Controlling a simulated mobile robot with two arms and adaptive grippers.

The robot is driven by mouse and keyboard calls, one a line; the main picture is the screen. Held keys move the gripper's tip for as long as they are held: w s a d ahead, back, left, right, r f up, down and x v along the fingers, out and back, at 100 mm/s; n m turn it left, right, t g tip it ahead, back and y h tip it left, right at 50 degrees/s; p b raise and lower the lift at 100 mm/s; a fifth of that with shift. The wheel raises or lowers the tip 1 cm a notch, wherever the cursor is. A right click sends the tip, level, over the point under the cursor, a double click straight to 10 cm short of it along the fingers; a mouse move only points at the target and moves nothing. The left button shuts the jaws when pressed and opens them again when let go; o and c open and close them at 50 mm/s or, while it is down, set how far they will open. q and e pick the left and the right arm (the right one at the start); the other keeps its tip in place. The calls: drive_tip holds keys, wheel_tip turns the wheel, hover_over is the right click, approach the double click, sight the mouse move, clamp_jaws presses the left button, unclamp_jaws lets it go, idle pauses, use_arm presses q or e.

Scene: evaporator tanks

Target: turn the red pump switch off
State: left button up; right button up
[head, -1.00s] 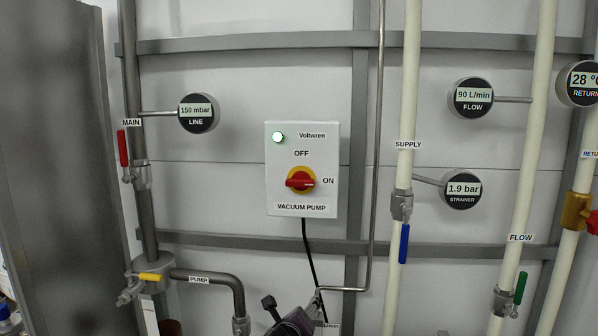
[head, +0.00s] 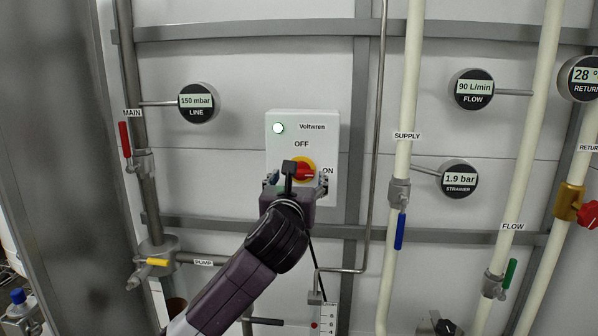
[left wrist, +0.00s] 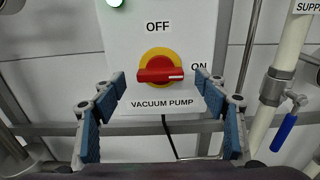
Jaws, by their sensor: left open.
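The red pump switch (head: 304,172) is a red handle on a yellow disc, on the grey-white vacuum pump box (head: 320,120). In the left wrist view the red handle (left wrist: 160,75) lies level, its white mark pointing right to ON; OFF is printed above. The green-white lamp (head: 278,128) on the box is lit. My left gripper (head: 297,183) is open in front of the box, its fingers either side of the switch and partly hiding it in the head view. In the left wrist view the fingers (left wrist: 160,88) are apart from the handle. My right gripper is not in view.
The MAIN pipe with a red lever (head: 124,139) stands left. The SUPPLY pipe with a blue lever (head: 400,231) stands right. A thin steel pipe (head: 377,150) runs close to the box's right side. The LINE gauge (head: 198,102) reads 150 mbar.

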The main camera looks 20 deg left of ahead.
sight(301, 173)
use_arm(q)
drive_tip(key=shift+x, duration=1.05)
drive_tip(key=c, duration=1.2)
